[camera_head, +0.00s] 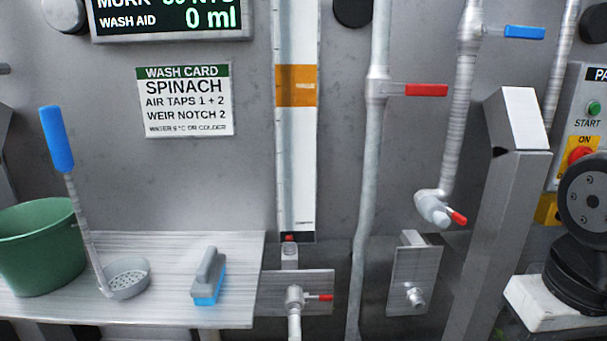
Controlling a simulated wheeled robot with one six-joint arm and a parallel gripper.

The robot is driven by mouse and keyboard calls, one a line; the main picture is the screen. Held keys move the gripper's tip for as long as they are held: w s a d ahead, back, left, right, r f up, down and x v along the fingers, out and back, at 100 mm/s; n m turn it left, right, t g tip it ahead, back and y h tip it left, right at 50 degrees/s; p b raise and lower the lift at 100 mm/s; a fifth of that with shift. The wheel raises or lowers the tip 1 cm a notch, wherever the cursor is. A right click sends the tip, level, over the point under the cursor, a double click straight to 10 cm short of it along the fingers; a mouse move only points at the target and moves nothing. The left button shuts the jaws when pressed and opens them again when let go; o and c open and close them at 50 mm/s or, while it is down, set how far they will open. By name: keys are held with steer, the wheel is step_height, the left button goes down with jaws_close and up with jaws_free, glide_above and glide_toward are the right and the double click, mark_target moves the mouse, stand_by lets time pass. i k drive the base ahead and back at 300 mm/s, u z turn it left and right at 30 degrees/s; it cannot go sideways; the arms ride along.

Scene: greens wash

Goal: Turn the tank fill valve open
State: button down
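Several valves show, and no label tells which one is the tank fill valve. A red lever (418,90) sticks out sideways to the right from a vertical pipe (377,85), across the pipe's line. A blue lever (524,32) points right from another pipe (466,30) at the upper right. That pipe ends in a spout (433,208) with a small red handle (458,218). Another small red handle (320,297) points right on a fitting below the level gauge (297,180). My gripper is out of view.
A steel shelf (150,310) at left bears a green bucket (40,250), a blue-handled strainer ladle (128,280) and a blue brush (208,278). A slanted steel post (495,210) and a control panel (580,120) stand at right. A dark arm link of mine shows at the right edge.

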mark_target(385, 89)
steer(key=u, duration=2.55)
steer(key=i, duration=0.7)
steer(key=z, duration=2.05)
